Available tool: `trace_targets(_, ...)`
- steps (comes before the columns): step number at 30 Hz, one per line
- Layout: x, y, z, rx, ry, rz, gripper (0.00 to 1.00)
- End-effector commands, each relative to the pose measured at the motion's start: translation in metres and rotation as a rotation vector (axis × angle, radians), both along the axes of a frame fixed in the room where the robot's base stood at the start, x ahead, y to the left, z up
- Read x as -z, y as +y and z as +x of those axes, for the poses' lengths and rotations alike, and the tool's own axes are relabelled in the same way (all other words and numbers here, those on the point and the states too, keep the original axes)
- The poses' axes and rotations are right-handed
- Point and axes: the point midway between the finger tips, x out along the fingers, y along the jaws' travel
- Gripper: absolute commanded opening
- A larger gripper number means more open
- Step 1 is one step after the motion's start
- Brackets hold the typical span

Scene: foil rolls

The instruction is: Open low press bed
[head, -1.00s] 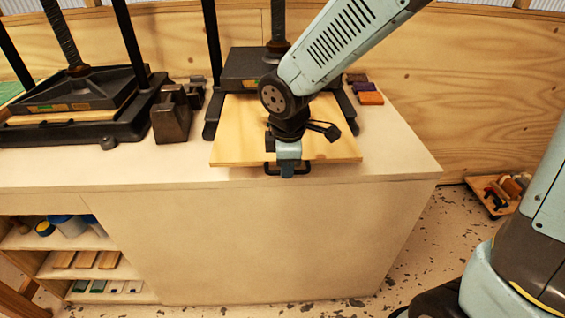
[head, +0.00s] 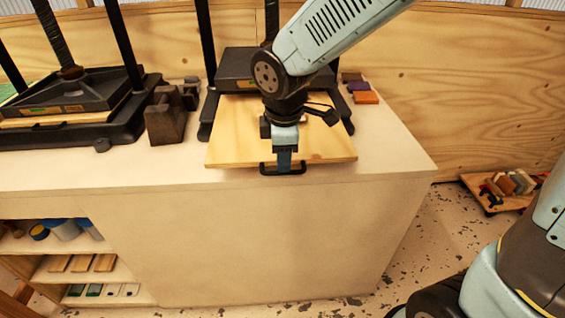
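The low press (head: 236,66) stands at the back of the counter, partly hidden behind my arm. Its pale wooden bed (head: 232,128) sticks out toward the counter's front edge. A black handle (head: 268,170) is fixed at the bed's front edge. My gripper (head: 284,165) points down at the middle of this handle, with its fingers at the bar. The fingers overlap the bar in the picture, and their gap is too small to make out.
A second, larger press (head: 75,95) stands at the left. Dark metal weights (head: 165,122) sit between the presses. Small coloured blocks (head: 365,97) lie right of the bed. A low wheeled board (head: 490,200) with blocks is on the floor at right. The counter front (head: 270,240) is below.

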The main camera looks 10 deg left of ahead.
Motion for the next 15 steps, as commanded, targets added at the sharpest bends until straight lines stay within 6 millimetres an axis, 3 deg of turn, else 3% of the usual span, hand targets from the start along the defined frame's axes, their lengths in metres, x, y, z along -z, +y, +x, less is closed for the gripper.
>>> trace_targets(9, -0.060, -0.002, -0.012, 0.001, -0.004, 0.003, 0.38)
trace_targets(15, -0.086, -0.003, -0.017, 0.000, -0.001, 0.001, 0.38)
